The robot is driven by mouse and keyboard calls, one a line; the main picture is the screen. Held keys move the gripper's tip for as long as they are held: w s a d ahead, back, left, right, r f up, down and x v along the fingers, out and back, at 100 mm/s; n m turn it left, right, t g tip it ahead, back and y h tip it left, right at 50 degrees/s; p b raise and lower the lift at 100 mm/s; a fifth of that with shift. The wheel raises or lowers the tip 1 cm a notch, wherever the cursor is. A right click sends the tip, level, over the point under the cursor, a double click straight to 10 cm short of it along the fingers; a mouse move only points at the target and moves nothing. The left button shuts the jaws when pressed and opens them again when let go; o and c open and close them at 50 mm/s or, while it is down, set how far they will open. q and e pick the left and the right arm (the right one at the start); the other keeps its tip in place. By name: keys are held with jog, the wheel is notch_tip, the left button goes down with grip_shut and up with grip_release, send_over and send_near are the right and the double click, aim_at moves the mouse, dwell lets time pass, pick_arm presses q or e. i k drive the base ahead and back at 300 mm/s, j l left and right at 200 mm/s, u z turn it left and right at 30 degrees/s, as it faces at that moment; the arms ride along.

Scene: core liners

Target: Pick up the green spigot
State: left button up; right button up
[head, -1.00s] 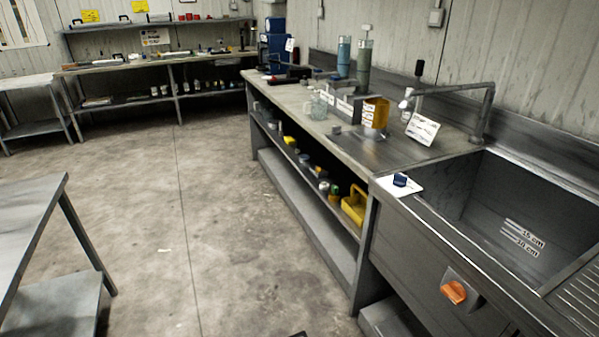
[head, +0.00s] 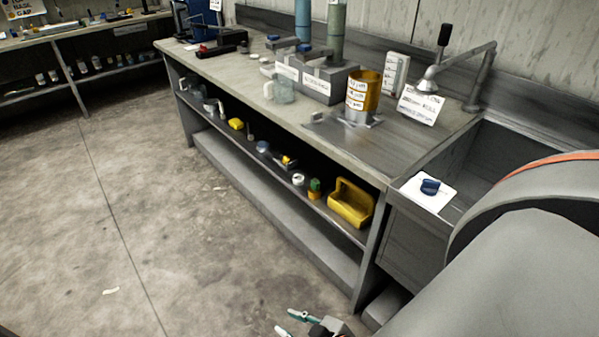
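A small green piece (head: 315,184) with an orange-yellow lower part stands on the lower shelf of the bench, just left of a yellow tote (head: 351,203). It looks like the green spigot, but it is too small to be sure. My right gripper (head: 287,322) shows at the bottom edge, low in front of the bench and apart from the shelf. Its two fingers are spread with nothing visible between them. My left gripper is not in view.
Several small items, including a white ring (head: 298,179) and a yellow piece (head: 236,124), line the shelf (head: 333,219). The benchtop (head: 240,82) above overhangs it. The sink (head: 480,160) is at right, partly hidden by my arm.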

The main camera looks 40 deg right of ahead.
aim_at(316, 185)
jog(key=i+z, duration=0.45)
jog(key=i, duration=0.15)
jog(key=i+j+z, duration=0.3)
jog(key=i+z, duration=0.15)
jog(key=i+j+z, duration=0.1)
jog(key=i+z, duration=0.3)
jog(key=i+j+z, duration=0.15)
jog(key=z, duration=0.25)
jog(key=i+j+z, duration=0.2)
jog(key=z, duration=0.2)
jog(key=i+j+z, duration=0.25)
jog(key=j+z, duration=0.2)
jog(key=i+j+z, duration=0.25)
jog(key=j, duration=0.15)
jog(key=k+l, duration=0.05)
jog(key=k, duration=0.05)
